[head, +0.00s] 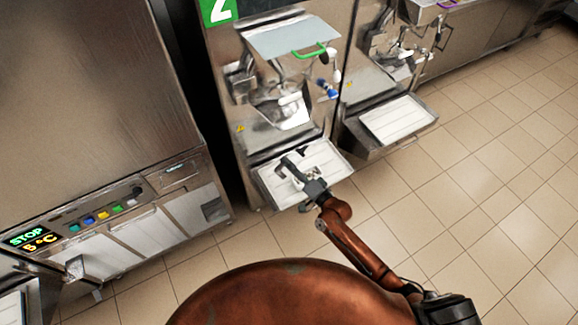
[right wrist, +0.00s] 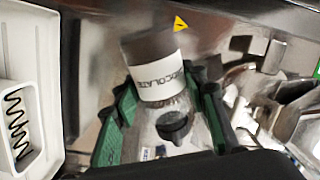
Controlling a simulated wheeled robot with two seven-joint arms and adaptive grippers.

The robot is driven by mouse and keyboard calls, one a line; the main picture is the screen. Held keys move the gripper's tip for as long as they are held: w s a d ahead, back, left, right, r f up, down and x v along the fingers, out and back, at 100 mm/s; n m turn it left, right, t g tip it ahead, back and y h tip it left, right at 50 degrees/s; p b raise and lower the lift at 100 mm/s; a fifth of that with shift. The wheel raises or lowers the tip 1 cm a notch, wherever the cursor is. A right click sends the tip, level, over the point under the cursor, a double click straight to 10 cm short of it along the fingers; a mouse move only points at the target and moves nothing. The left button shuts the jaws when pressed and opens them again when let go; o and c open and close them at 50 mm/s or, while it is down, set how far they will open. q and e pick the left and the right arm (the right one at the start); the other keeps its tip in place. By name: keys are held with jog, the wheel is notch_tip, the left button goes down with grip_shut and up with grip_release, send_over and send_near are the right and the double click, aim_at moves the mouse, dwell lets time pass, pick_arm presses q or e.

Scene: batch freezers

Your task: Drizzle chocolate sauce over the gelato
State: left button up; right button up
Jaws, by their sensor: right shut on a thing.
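A brown bottle (right wrist: 152,46) with a white label (right wrist: 158,82), lettered like "chocolate" upside down, sits between the green-padded fingers of my right gripper (right wrist: 165,100). My right gripper (head: 294,170) is shut on it, over the white drip tray (head: 268,192) at the front of freezer 2. In the right wrist view a white rimmed container (right wrist: 48,110) at the left holds a white surface with a dark zigzag line (right wrist: 17,130). I cannot tell whether this is sauce on gelato. My left gripper is not in view.
Freezer 2 (head: 227,65) has a green handle (head: 308,50) and a spout above the tray. A second freezer with its own tray (head: 398,118) stands to the right. A steel cabinet (head: 80,100) with a lit display stands left. Tiled floor is clear at right.

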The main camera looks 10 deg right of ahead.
aim_at(290, 159)
notch_tip(290, 159, up, 2)
jog(key=n+p, duration=0.2)
jog(key=n, duration=0.1)
jog(key=shift+r+n, duration=0.15)
jog(key=shift+n, duration=0.15)
jog(key=shift+r+n+p, duration=0.15)
jog(key=shift+n+p, duration=0.15)
jog(key=shift+n, duration=0.2)
jog(key=shift+r+n+p, duration=0.3)
jog(key=shift+n+p, duration=0.05)
jog(key=shift+n, duration=0.45)
jog(key=n, duration=0.2)
jog(key=r+n+p, duration=0.1)
jog(key=n, duration=0.3)
jog(key=shift+r+n, duration=0.2)
jog(key=shift+n, duration=0.2)
jog(key=shift+p, duration=0.3)
